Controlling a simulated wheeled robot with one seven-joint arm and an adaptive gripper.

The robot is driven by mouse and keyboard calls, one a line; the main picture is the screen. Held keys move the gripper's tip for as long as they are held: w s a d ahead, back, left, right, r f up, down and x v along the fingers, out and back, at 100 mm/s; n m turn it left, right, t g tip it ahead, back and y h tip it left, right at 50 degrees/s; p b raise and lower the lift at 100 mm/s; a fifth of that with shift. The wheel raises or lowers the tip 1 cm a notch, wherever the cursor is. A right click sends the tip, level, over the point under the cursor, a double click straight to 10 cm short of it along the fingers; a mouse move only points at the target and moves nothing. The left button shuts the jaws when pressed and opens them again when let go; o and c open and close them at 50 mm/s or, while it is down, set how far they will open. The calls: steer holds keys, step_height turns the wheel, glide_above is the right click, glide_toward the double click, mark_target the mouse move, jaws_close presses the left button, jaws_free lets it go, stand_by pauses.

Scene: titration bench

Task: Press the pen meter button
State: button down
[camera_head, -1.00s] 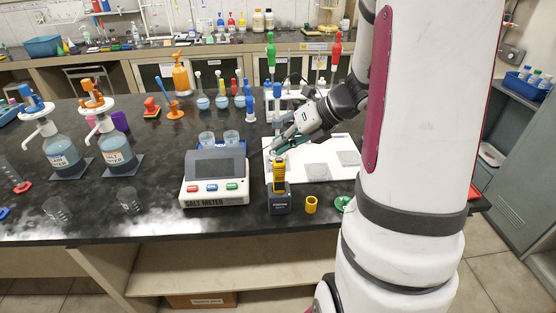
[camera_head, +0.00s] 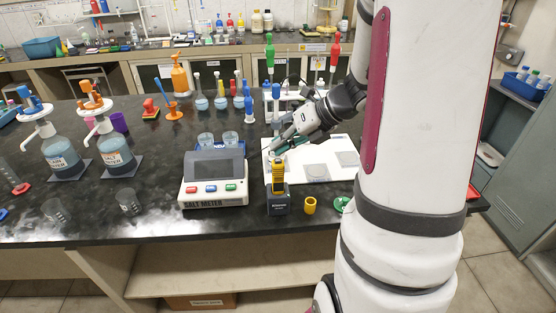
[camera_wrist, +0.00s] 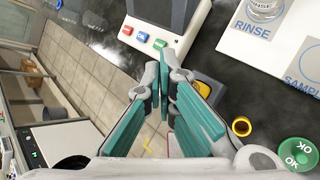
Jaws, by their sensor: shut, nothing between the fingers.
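The pen meter (camera_head: 278,176) is a yellow and black stick standing upright in a dark holder (camera_head: 278,204) near the bench's front edge. In the wrist view its yellow part (camera_wrist: 203,89) shows just right of my fingers, which partly cover it. My gripper (camera_head: 276,148) has teal fingers and is shut and empty. In the head view it is above and behind the pen meter, over the white board's left side. In the wrist view my fingertips (camera_wrist: 167,62) point toward the gap beside the salt meter. I cannot make out the button clearly.
The salt meter (camera_head: 214,168) with blue, red and green buttons stands left of the pen meter. A yellow cap (camera_head: 310,206) and a green disc (camera_wrist: 299,152) lie to the right. The white board (camera_head: 345,173) with dishes lies behind. Bottles and stands fill the bench's back.

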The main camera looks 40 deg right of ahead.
mark_target(280, 159)
steer(key=shift+f, duration=0.4)
steer(key=shift+f+b, duration=0.45)
steer(key=shift+f, duration=0.1)
stand_by(1.0)
steer(key=shift+r, duration=0.1)
steer(key=shift+r+p, duration=0.85)
step_height(280, 159, up, 5)
steer(key=p, duration=0.4)
steer(key=shift+s, duration=0.1)
